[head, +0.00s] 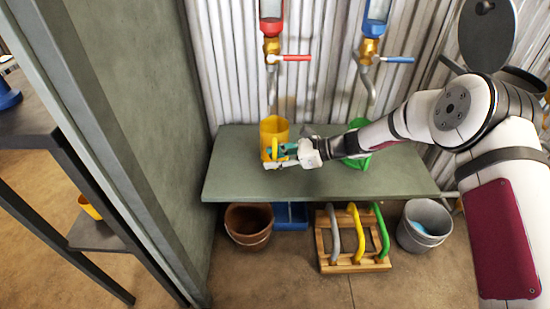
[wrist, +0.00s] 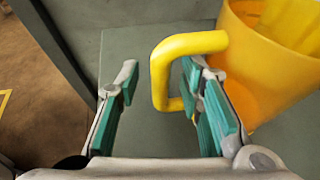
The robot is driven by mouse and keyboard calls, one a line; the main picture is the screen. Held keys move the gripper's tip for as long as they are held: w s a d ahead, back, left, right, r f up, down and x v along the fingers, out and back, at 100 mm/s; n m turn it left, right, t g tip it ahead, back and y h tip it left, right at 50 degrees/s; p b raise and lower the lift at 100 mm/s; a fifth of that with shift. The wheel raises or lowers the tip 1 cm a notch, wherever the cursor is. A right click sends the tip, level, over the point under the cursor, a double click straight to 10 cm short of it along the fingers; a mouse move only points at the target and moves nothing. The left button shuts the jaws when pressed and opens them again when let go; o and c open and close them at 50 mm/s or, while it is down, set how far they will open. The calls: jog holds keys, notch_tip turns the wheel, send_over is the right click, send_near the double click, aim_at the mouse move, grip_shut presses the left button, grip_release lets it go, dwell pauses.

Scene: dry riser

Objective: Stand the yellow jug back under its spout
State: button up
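The yellow jug (head: 273,130) stands upright on the green bench top (head: 225,180), near the back wall and roughly below the left spout (head: 271,85), which has a red lever. My gripper (head: 277,156) is at the jug's near side, by its handle. In the wrist view the jug (wrist: 265,70) fills the upper right, and its handle (wrist: 158,75) points left. My gripper (wrist: 160,72) is open there, with one teal-padded finger on each side of the handle's upright bar. The right finger overlaps the handle loop; contact cannot be told.
A green jug (head: 357,160), partly behind my arm, stands below the right spout (head: 369,80) with a blue lever. Under the bench are a brown pot (head: 249,228), a wooden rack (head: 350,262) and a grey bucket (head: 424,225). A grey-green wall (head: 150,110) borders the left.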

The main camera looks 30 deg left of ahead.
jog(key=shift+d, duration=0.1)
jog(key=v, duration=1.2)
jog(key=s+d+r+n+t+h, duration=0.1)
jog(key=s+d+r+n+h, duration=0.25)
jog(key=s+d+r, duration=0.55)
jog(key=s+d+r+n+h, duration=0.3)
jog(key=s+d+r+n, duration=0.25)
jog(key=d+r, duration=0.55)
jog(key=s+d+n+t+h, duration=0.2)
jog(key=s+d+h, duration=0.1)
jog(key=s+d, duration=0.8)
jog(key=s+d+n+t+h, duration=0.25)
jog(key=s+d, duration=0.65)
jog(key=s, duration=0.5)
notch_tip(320, 180, up, 32)
jog(key=t+p, duration=0.3)
jog(key=p, duration=2.7)
jog(key=shift+w+d+r+h, duration=0.15)
jog(key=shift+r+h, duration=0.05)
jog(key=shift+h, duration=0.1)
